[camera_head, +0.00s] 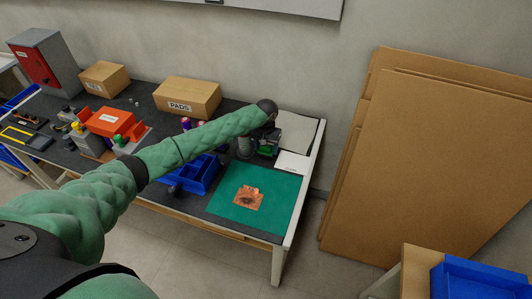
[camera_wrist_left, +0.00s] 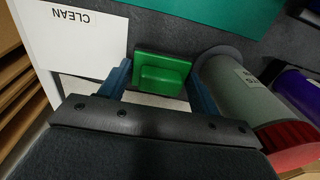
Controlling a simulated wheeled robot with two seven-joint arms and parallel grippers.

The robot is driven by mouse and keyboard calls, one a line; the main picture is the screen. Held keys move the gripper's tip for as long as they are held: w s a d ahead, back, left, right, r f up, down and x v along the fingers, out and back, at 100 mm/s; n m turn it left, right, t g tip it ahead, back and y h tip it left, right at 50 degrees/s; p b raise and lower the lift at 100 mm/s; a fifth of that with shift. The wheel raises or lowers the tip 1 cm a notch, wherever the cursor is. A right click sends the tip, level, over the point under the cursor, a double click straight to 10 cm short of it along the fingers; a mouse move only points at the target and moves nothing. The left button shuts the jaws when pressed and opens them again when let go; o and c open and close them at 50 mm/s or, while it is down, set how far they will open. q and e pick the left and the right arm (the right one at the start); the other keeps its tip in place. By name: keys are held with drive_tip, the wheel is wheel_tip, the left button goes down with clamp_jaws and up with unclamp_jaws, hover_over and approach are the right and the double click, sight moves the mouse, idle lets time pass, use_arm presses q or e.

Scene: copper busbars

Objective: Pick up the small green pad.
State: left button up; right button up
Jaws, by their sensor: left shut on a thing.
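The small green pad, a block with a raised grip, shows in the left wrist view (camera_wrist_left: 162,74) between my fingers. It also shows small in the head view (camera_head: 265,151). My left gripper (camera_wrist_left: 160,85) is shut on the pad, with one blue finger on each side of it. In the head view my left gripper (camera_head: 266,148) is at the far right part of the table, beside a white sheet. Whether the pad touches the surface below cannot be told. My right gripper is not in view.
A grey cylinder with a red end (camera_wrist_left: 235,88) stands close beside the right finger, with a purple one (camera_wrist_left: 303,95) beyond. A white card marked CLEAN (camera_wrist_left: 82,42) lies near. The green mat (camera_head: 278,198) holds a copper piece (camera_head: 248,198). A blue bin (camera_head: 200,175) is left.

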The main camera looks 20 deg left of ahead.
use_arm(q)
drive_tip(key=shift+r+b, duration=0.4)
drive_tip(key=shift+r, duration=0.25)
drive_tip(key=s+d+r+b, duration=0.3)
drive_tip(key=s+d+r, duration=0.3)
drive_tip(key=d, duration=0.3)
drive_tip(key=shift+s+d+r+b, duration=0.15)
drive_tip(key=shift+d+r+b, duration=0.25)
drive_tip(key=shift+r, duration=0.2)
use_arm(e)
drive_tip(key=w+a+r, duration=0.3)
drive_tip(key=w+r, duration=0.1)
drive_tip(key=r, duration=0.5)
drive_tip(key=shift+w+a+g, duration=0.3)
drive_tip(key=shift+w+a, duration=0.1)
